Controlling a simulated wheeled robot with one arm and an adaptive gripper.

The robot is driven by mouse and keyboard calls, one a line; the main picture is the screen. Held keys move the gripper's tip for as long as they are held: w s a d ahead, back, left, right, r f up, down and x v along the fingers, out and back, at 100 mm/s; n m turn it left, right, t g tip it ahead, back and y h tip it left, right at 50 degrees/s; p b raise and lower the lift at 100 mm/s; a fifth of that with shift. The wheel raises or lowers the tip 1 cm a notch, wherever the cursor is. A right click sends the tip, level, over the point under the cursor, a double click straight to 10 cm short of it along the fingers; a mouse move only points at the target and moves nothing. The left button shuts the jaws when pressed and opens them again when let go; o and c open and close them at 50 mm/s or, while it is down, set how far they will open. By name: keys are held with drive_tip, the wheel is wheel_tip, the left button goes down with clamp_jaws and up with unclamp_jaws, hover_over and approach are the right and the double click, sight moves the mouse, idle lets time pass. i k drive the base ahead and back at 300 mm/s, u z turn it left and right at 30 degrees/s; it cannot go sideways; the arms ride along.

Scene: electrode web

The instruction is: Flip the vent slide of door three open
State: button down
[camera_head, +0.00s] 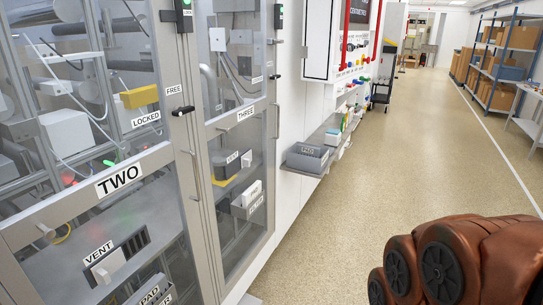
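Door three (245,113) is a glazed, grey-framed door in the middle left, labelled THREE, and it looks shut. Below its label, a small dark vent panel (222,158) has a tiny label. A pale slide (246,158) sits toward the panel's right end. It is too small to tell whether the vent is open or shut. A vertical handle (277,121) is on the door's right edge. My gripper is not in view.
Door two (120,180) stands nearer on the left, with its own labelled vent (135,243) and pale slide (108,266). The floor (400,165) ahead is clear. Blue shelving (500,65) holds boxes far right.

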sight(208, 131)
drive_tip(key=u, duration=0.35)
drive_tip(key=i, duration=0.85)
drive_tip(key=u, duration=0.6)
